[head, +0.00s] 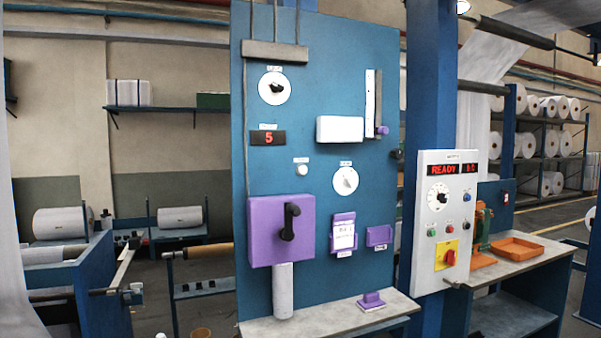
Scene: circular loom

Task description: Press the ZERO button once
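A round white push button (301,170) sits on the tall blue panel (310,220), right of centre-left, under a small label too small to read. I cannot tell from the lettering whether it is the ZERO button. A small black display (268,138) with a red "5" is above it to the left. The grey control box (430,240) on the blue column also has small green, red, blue and dark buttons; their labels are not legible. My gripper is not in the head view.
A purple box with a black lever (268,245), dials, a white box (340,130) and purple holders stand out from the panel. A narrow shelf (290,325) juts out below. A bench with an orange tray (517,247) is at the right.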

